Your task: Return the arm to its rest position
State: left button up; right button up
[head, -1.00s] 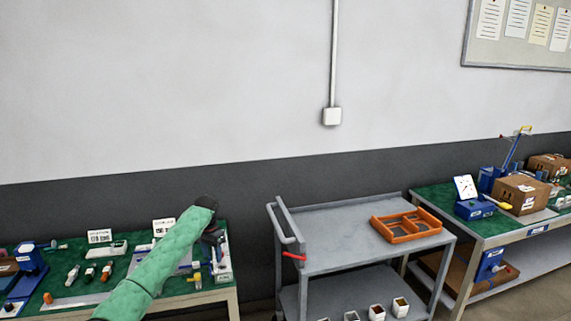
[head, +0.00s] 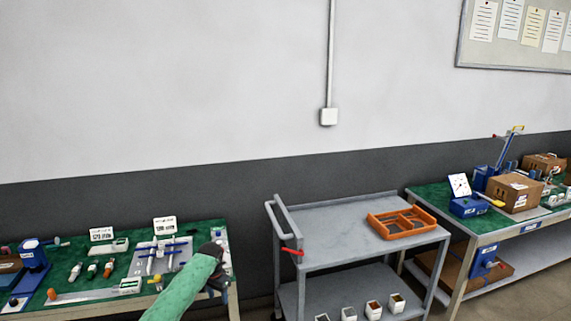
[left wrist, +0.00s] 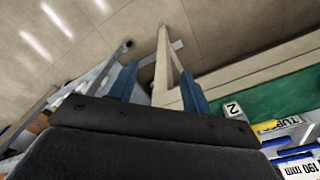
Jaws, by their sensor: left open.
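My left arm, in a green sleeve (head: 185,290), comes up from the bottom of the head view. Its dark wrist bends down at the right end of the left bench (head: 190,303). My left gripper (head: 219,287) is mostly hidden behind the arm there. In the left wrist view its two blue fingers (left wrist: 160,88) are spread apart with nothing held between them. A bench leg and the floor show beyond the fingers. My right gripper is in neither view.
A grey plate with blue-ended parts (head: 160,256) lies on the left bench, close to my arm. A grey cart (head: 335,245) with an orange divided tray (head: 402,222) stands to the right. Another green-topped bench (head: 440,194) holds cardboard boxes. A floor gap separates left bench and cart.

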pick_arm(q)
jog(key=s+d+f+n, duration=0.1)
jog(key=s+d+f, duration=0.2)
jog(key=s+f, duration=1.2)
jog(key=s+d+f, duration=0.2)
jog(key=s+f, duration=1.1)
jog(key=f, duration=0.5)
jog(key=s+f, duration=0.4)
jog(key=s, duration=0.7)
jog(key=s+f+n+t, duration=0.1)
jog(key=s+f, duration=0.4)
jog(key=s, duration=0.7)
jog(key=s+f+n+b, duration=0.1)
jog(key=s+f, duration=0.3)
jog(key=s, duration=0.8)
jog(key=shift+s+d+f+t, duration=0.2)
jog(key=shift+f+t, duration=0.1)
jog(key=shift+f, duration=0.05)
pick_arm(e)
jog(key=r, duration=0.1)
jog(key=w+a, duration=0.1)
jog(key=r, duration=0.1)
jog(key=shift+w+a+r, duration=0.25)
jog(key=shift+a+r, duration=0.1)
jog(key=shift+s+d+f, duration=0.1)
